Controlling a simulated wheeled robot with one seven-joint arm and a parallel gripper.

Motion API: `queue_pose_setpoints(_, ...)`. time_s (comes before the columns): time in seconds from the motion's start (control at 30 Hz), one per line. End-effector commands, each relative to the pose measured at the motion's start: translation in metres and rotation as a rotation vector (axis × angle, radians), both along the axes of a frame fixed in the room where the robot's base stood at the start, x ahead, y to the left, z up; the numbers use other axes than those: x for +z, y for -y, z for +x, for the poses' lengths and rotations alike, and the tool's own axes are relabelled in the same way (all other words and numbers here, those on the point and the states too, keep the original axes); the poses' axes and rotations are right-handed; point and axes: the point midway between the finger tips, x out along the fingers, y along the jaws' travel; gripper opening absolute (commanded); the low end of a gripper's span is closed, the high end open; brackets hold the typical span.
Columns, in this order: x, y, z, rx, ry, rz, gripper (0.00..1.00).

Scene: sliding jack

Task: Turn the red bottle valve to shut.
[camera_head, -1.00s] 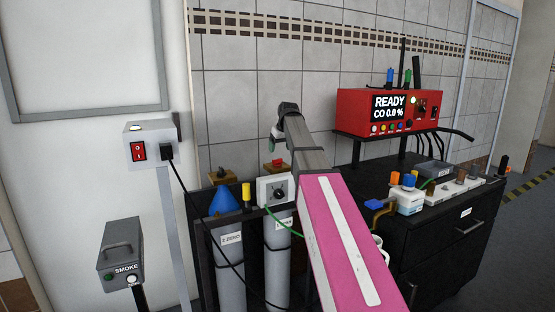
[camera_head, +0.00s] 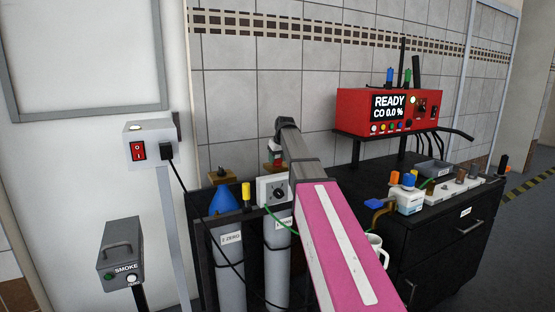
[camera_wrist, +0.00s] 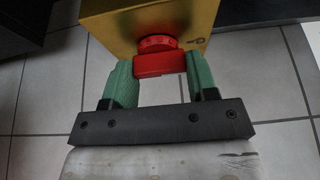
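The red valve (camera_wrist: 157,55) shows in the wrist view as a round ribbed knob with a wider red block towards me, on the face of a yellow-brown body (camera_wrist: 108,20). The green fingers of my gripper (camera_wrist: 160,73) stand on either side of the red block, very close to its two ends. I cannot tell whether they press on it. In the head view my gripper (camera_head: 275,152) is above the right grey bottle (camera_head: 277,255), behind a white dial box. The valve there is mostly hidden by my gripper.
The white dial box (camera_head: 272,190) stands in front of the right bottle. A left bottle (camera_head: 230,275) with a blue cone is beside it. A green hose and black cables hang nearby. A black cabinet (camera_head: 450,245) with a red display unit (camera_head: 350,105) is to the right.

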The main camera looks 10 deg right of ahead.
Motion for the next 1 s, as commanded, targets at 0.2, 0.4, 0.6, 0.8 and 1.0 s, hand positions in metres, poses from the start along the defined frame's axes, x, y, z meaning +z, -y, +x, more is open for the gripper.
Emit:
queue_pose_setpoints(0.2, 0.0002, -0.0001, -0.0003, -0.007, 0.0, 0.001, 0.29)
queue_pose_setpoints(0.4, 0.0003, -0.0008, -0.0006, -0.063, 0.0, 0.001, 0.29)
queue_pose_setpoints(0.6, 0.0003, -0.0011, -0.0008, -0.192, -0.001, 0.0, 0.29)
queue_pose_setpoints(0.8, 0.0004, -0.0022, -0.0006, -0.373, -0.001, 0.0, 0.29)
queue_pose_setpoints(1.0, 0.0006, -0.0026, 0.0002, -0.564, 0.001, -0.001, 0.29)
